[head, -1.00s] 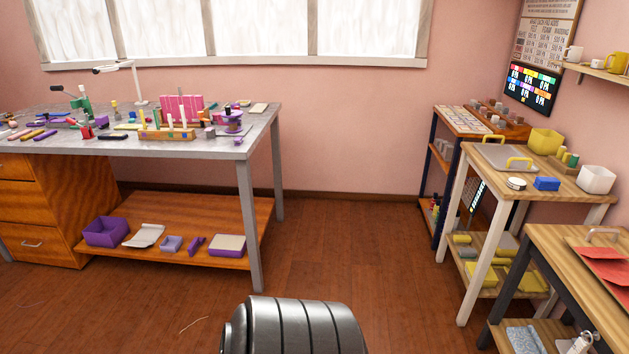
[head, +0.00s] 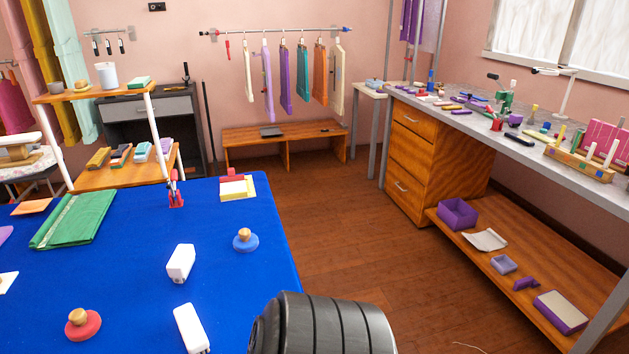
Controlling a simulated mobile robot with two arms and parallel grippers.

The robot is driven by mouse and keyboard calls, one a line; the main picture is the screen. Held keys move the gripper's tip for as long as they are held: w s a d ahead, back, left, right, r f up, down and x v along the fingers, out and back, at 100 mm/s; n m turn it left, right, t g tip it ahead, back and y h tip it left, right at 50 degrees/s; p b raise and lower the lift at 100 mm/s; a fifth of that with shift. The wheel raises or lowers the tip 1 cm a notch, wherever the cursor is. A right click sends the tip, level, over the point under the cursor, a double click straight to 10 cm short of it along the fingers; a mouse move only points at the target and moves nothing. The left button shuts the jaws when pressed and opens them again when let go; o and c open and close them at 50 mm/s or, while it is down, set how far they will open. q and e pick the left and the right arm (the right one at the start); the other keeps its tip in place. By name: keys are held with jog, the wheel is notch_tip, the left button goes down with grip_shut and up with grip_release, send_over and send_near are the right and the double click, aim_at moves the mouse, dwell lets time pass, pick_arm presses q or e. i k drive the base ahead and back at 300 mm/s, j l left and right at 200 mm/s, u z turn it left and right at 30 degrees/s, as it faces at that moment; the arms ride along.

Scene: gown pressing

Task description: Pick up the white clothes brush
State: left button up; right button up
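I cannot single out the white clothes brush with certainty. Brush-like blocks lie on the lower board of a shelf stand at the left: a brown one (head: 98,158), a dark one with an orange part (head: 121,155) and a pale white-blue one (head: 142,151). Two white blocky objects also lie on the blue-covered table, one near its middle (head: 181,262) and one at the front (head: 191,328); their kind is unclear. Neither of my grippers is in view. Only a dark ribbed part of my own body shows at the bottom.
The blue table (head: 130,290) also bears a green folded cloth (head: 75,219), a blue round piece with a knob (head: 245,240) and a red one (head: 83,324). A grey workbench (head: 480,122) stands at the right. The wooden floor (head: 340,230) between them is clear.

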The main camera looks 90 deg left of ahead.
aim_at(195, 337)
jog(key=u, duration=3.65)
jog(key=l+u, duration=0.3)
jog(key=l, duration=0.25)
jog(key=k+l+u, duration=0.25)
jog(key=l, duration=0.25)
jog(key=i+l, duration=0.05)
jog(key=i, duration=0.05)
